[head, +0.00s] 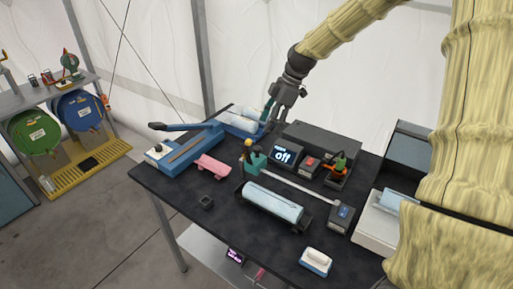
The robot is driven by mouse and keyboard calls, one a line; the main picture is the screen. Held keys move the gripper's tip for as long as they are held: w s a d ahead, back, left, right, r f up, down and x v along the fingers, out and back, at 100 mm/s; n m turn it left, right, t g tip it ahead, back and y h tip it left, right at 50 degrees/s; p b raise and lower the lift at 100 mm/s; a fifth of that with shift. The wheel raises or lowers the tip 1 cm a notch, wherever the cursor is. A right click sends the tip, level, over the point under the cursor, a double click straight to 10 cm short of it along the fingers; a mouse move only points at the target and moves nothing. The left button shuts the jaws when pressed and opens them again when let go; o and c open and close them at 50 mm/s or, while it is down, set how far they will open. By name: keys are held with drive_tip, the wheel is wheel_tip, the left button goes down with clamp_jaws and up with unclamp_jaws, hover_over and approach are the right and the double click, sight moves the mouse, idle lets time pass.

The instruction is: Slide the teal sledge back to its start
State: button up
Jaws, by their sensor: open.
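A teal block (256,161), which looks like the sledge, sits on the dark table at the left end of a pale straight rail (302,187). Dark and yellow parts stick up at its upper left. The rail runs down to the right to a grey box with a blue face (343,212). My gripper (284,108) is open and points down over the back edge of the table, above and right of the teal block and clear of it. A small green-teal piece shows beside its left finger; I cannot tell what it belongs to. No object shows between the fingers.
Beside the rail are a pale blue roll (272,203) in a black holder, a display reading "off" (283,155) and a large grey box (321,138). A blue lever device (183,150) and a pink piece (212,166) lie left. The front left table is mostly clear.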

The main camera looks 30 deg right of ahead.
sight(258, 147)
drive_tip(key=shift+a+p+x, duration=0.2)
drive_tip(key=shift+p+x, duration=1.45)
drive_tip(key=shift+x, duration=3.4)
drive_tip(key=shift+s+a, duration=0.1)
clamp_jaws()
